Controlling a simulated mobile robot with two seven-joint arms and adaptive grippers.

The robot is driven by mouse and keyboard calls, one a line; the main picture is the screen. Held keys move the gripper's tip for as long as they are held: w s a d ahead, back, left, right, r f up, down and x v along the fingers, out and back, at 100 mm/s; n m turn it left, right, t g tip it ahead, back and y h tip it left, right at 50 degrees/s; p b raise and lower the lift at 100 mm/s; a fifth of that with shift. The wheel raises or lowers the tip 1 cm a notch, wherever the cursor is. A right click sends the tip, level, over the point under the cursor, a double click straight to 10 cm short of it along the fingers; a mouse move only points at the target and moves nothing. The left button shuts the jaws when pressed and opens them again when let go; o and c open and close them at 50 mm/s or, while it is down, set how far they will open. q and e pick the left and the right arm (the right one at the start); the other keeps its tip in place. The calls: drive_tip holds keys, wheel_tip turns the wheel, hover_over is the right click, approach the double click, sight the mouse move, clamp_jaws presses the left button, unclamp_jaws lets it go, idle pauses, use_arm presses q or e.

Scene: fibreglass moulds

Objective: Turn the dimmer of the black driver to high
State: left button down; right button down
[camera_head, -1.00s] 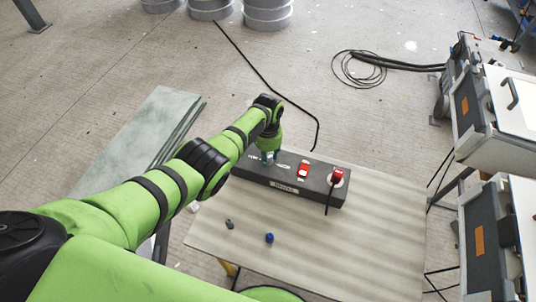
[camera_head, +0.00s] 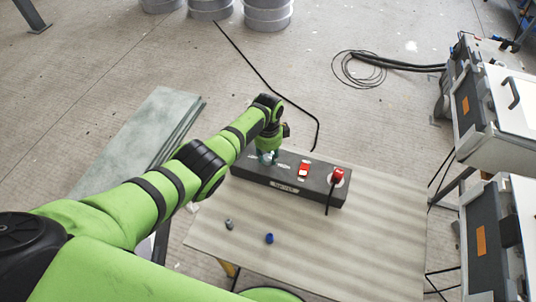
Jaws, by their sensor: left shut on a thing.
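The black driver (camera_head: 255,172) is a long dark box lying along the far edge of the table. A red rocker switch (camera_head: 303,169) sits near the middle of its top. A red plug or connector (camera_head: 338,176) with a black cable is at its right end. My left arm reaches in from the left. My left gripper (camera_head: 267,158) points down onto the left part of the driver's top and is shut on the dimmer there. The dimmer knob is mostly hidden by the fingers, so its setting cannot be read. My right gripper is not in view.
The pale table (camera_head: 370,225) is mostly clear. A small grey piece (camera_head: 229,224) and a small blue piece (camera_head: 269,238) lie in front of the driver. Grey machine cases (camera_head: 500,110) stand at the right. Stacked greenish sheets (camera_head: 150,130) lie at the left.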

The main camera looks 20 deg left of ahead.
sight(268, 158)
use_arm(q)
drive_tip(key=shift+s+f+m, duration=0.15)
drive_tip(key=shift+m, duration=0.55)
drive_tip(key=c, duration=0.9)
unclamp_jaws()
drive_tip(key=shift+r, duration=0.2)
drive_tip(key=shift+w+r, duration=0.2)
drive_tip(key=shift+r, duration=0.35)
wheel_tip(268, 158, up, 11)
drive_tip(key=shift+s+f, duration=0.1)
drive_tip(key=shift+f, duration=0.05)
drive_tip(key=shift+f, duration=0.1)
